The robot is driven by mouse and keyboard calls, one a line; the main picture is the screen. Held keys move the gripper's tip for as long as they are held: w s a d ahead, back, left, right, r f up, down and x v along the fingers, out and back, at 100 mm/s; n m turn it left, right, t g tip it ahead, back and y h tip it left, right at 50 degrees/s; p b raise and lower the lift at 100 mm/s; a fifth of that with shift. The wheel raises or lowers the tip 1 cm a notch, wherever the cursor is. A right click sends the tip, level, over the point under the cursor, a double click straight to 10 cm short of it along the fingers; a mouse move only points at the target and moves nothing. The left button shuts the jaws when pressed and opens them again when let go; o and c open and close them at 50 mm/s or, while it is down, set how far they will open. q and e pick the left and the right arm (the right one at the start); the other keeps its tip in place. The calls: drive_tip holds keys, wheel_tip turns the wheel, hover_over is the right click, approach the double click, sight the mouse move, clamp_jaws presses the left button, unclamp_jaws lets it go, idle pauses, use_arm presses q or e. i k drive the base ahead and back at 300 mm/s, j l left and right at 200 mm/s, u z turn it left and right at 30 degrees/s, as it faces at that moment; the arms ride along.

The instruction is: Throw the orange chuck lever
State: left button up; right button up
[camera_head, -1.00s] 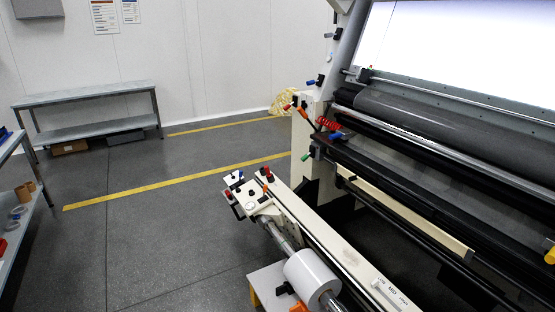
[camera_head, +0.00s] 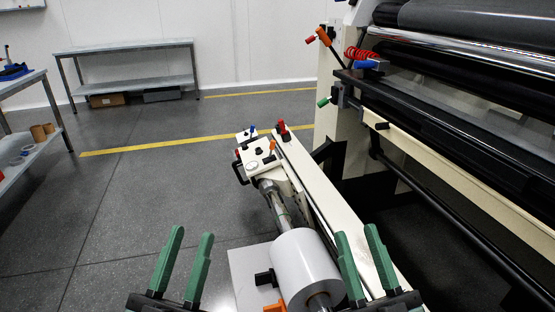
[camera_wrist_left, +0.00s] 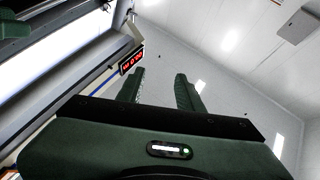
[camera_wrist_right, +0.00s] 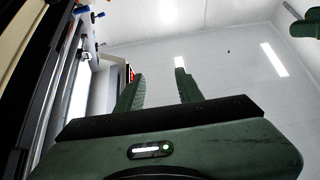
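Several orange parts show in the head view; which one is the chuck lever I cannot tell for sure. A small orange lever (camera_head: 272,145) stands on the cream control block at the far end of the roll shaft (camera_head: 279,207). An orange handle (camera_head: 323,36) sits on the machine's upright frame. Another orange piece (camera_head: 274,307) shows beside the white roll (camera_head: 304,267), cut by the lower edge. My left gripper (camera_head: 192,235) is open and empty, left of the roll. My right gripper (camera_head: 356,233) is open and empty, in front of the roll's right side in the picture.
The cream machine frame (camera_head: 335,205) and black rollers (camera_head: 450,130) fill the right side. A red knob (camera_head: 283,130) stands near the control block. A grey bench (camera_head: 125,48) is at the back wall and a shelf at left. Floor left of the machine is clear.

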sight(272, 143)
drive_tip(key=i+j+u, duration=0.25)
drive_tip(key=j+u, duration=0.25)
drive_tip(key=i+j+u, duration=0.35)
drive_tip(key=j+u, duration=0.15)
drive_tip(key=j, duration=0.15)
drive_tip(key=i+j+u, duration=0.5)
drive_tip(key=i+z, duration=0.5)
drive_tip(key=z, duration=0.2)
drive_tip(key=i+z, duration=0.35)
drive_tip(key=k, duration=0.1)
